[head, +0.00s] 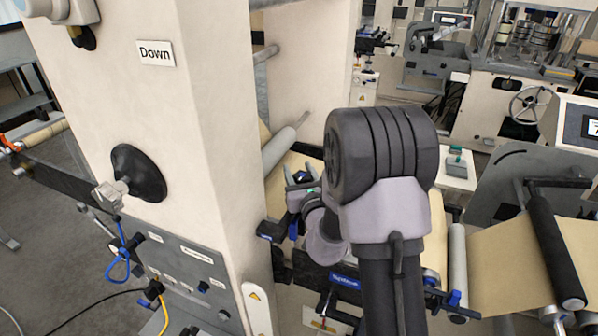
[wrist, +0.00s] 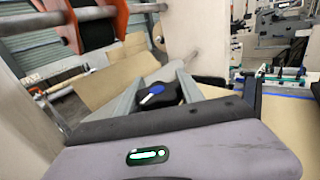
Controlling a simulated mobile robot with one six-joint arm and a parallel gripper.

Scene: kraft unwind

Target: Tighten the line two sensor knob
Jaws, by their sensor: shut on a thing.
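A black knob with a blue and white cap (wrist: 152,92) sits between the two grey fingers of my gripper (wrist: 155,98) in the wrist view. The fingers are shut on its sides. In the head view my gripper (head: 302,186) reaches in behind the cream column, beside the brown web, and is partly hidden by my own arm. A small dark and blue part shows between the fingers there. No label for line two is readable, and the knob's mount is hidden behind my gripper.
The cream column (head: 120,110) with a "Down" label stands close on the left, bearing a large black knob (head: 138,174) and blue hoses. A grey roller (head: 279,149) and brown paper web (head: 520,262) lie around my arm. Other machines fill the back.

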